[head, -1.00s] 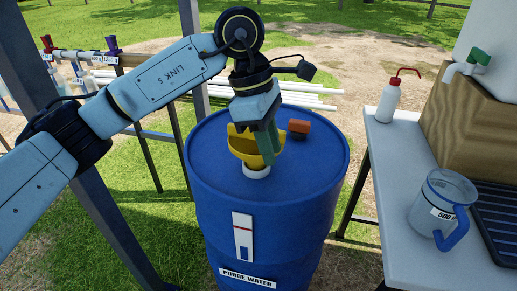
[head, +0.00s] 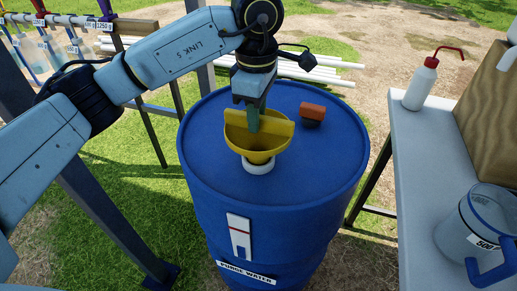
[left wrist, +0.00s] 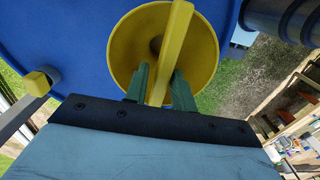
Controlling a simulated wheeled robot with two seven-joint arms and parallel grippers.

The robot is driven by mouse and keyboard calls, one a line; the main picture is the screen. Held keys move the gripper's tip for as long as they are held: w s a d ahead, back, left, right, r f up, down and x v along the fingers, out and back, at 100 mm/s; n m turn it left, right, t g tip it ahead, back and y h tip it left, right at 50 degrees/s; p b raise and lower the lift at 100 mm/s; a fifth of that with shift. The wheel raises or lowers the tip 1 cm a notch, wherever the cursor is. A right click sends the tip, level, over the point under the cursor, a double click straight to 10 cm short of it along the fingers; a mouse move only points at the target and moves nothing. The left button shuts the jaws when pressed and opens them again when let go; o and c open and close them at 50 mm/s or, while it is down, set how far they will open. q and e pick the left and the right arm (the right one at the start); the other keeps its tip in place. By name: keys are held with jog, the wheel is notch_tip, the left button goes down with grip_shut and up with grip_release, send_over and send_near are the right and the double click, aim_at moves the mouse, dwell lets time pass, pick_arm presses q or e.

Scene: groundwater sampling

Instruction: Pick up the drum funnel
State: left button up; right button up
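The drum funnel (head: 258,145) is a yellow bowl with a flat yellow bar across its top. It stands upright in a white collar (head: 258,166) on the lid of the blue drum (head: 205,160). My left gripper (head: 253,121) points down at the bar from above. In the left wrist view its two green fingers (left wrist: 160,85) stand on either side of the funnel's bar (left wrist: 172,50), with a small gap seen on the left. The far finger is hidden in the head view. My right gripper is not in view.
An orange-and-black object (head: 312,113) lies on the lid right of the funnel. A table (head: 422,160) at right holds a red-nozzled bottle (head: 422,84) and a clear jug (head: 475,235). A bottle rack (head: 70,22) stands at far left.

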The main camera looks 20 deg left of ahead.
aim_at(258, 135)
pick_arm(q)
jog(key=f, duration=0.2)
jog(key=f+b, duration=0.1)
jog(key=f, duration=0.1)
jog(key=shift+s+d+f, duration=0.15)
jog(key=shift+d, duration=0.05)
jog(key=shift+f+b, duration=0.3)
jog(key=shift+f, duration=0.2)
grip_shut()
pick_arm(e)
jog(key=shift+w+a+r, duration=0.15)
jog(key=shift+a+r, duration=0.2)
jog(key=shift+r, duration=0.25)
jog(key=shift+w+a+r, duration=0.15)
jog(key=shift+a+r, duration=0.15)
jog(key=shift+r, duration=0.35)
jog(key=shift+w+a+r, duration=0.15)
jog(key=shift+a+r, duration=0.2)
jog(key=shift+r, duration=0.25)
